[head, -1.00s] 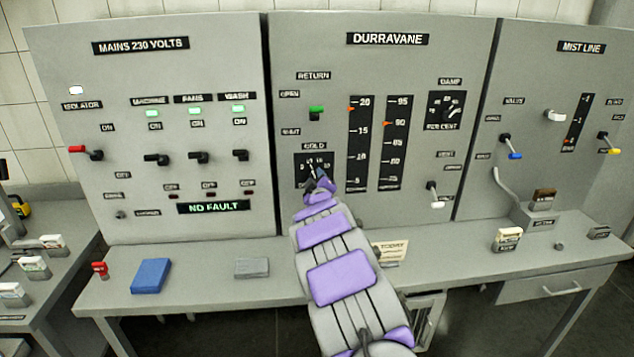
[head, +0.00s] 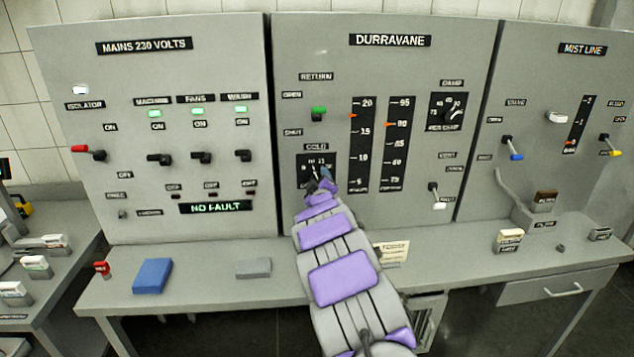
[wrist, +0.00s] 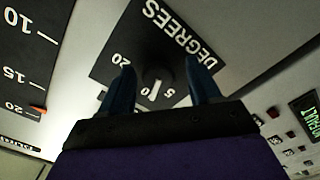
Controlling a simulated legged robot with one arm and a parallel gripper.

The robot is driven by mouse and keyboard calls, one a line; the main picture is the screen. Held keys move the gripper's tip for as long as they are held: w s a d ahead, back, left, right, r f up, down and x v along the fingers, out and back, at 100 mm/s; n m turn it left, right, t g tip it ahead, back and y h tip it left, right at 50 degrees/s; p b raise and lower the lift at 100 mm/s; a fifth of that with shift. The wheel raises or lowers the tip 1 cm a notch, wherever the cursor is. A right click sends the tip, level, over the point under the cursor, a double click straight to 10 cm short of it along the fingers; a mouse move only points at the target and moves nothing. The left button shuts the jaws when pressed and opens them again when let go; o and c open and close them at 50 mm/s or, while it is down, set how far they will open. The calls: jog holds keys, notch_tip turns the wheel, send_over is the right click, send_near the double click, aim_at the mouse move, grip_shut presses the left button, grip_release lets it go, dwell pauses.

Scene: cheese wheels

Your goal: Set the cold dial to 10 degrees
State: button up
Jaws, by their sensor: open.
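The cold dial (head: 303,172) is a black square on the lower left of the middle panel, partly hidden by my gripper (head: 325,182) in the head view. In the wrist view the dial plate (wrist: 190,35) appears turned, with "DEGREES" on it. Its dark round knob (wrist: 158,76) has a white pointer aimed toward the gripper base, near a "5" and a "0" mark; "20" is off to the left. The exact reading cannot be told. My gripper (wrist: 163,88) is open, one blue finger to each side of the knob; contact cannot be told.
The bench (head: 215,285) below holds a blue block (head: 152,276) and a grey block (head: 253,268).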

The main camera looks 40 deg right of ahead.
jog(key=shift+s, duration=0.1)
jog(key=p+v, duration=0.3)
jog(key=v, duration=1.4)
dwell(0.4)
